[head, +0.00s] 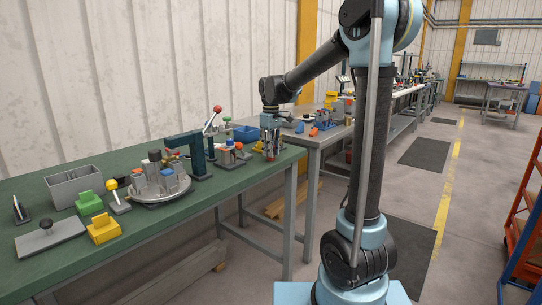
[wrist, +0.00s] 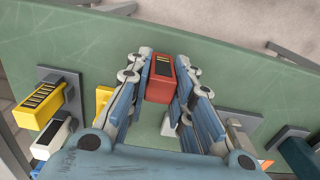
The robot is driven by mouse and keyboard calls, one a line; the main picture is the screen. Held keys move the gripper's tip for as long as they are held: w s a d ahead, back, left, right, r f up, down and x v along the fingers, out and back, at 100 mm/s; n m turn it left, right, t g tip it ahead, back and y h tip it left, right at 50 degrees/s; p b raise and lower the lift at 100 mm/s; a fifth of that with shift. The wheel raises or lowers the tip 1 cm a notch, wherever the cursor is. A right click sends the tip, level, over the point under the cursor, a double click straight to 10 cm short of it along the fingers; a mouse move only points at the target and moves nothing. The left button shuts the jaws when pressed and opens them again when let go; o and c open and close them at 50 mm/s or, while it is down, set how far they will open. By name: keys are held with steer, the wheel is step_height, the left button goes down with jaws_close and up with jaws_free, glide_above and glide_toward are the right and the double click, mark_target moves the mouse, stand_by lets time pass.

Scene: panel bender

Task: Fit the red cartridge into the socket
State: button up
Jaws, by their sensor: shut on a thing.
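The red cartridge (wrist: 160,82) is between the fingers of my gripper (wrist: 162,72) in the wrist view, with a dark slotted panel on its face. My gripper is shut on it. In the head view my gripper (head: 271,146) points down at the right end of the green bench, and the cartridge is too small there to make out clearly. I cannot tell whether it touches anything below. I cannot pick out the empty socket for certain; my fingers and palm hide much of the bench in the wrist view.
A yellow cartridge (wrist: 42,102) stands at a grey plate, beside a white block (wrist: 52,136). A dark green frame (head: 198,155) and red-knobbed lever (head: 217,109) stand left of my gripper on the green bench (head: 150,223). A round turntable (head: 160,190) carries several grey blocks.

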steer(key=shift+r, duration=1.15)
stand_by(0.5)
steer(key=shift+r, duration=1.35)
